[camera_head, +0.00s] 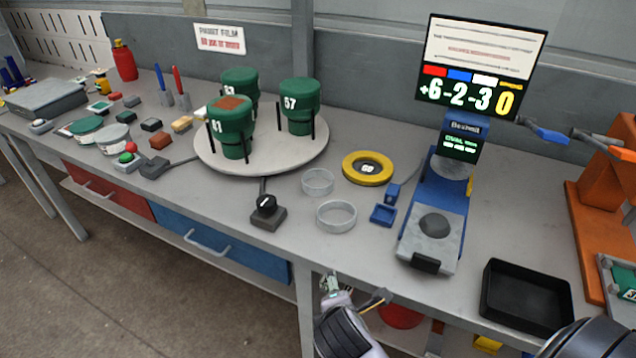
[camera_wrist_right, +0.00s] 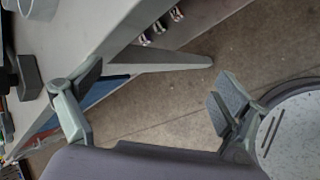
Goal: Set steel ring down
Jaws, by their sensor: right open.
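Two grey steel-looking rings lie on the grey bench in the head view, a smaller one (camera_head: 318,193) behind and a larger one (camera_head: 336,229) in front. I cannot tell which the task means. They are apart from each other, and nothing holds them. My right gripper (camera_head: 354,291) is low at the bench's front edge, in front of the rings. In the right wrist view my right gripper (camera_wrist_right: 155,98) has its fingers wide apart, with only floor and bench front between them. My left gripper is not in view.
A black knob box (camera_head: 268,219) stands left of the rings. A yellow ring (camera_head: 368,180) lies behind them. A blue device (camera_head: 420,215) and an empty black tray (camera_head: 490,302) are to the right. A round platform (camera_head: 285,160) carries green canisters. The bench front before the rings is clear.

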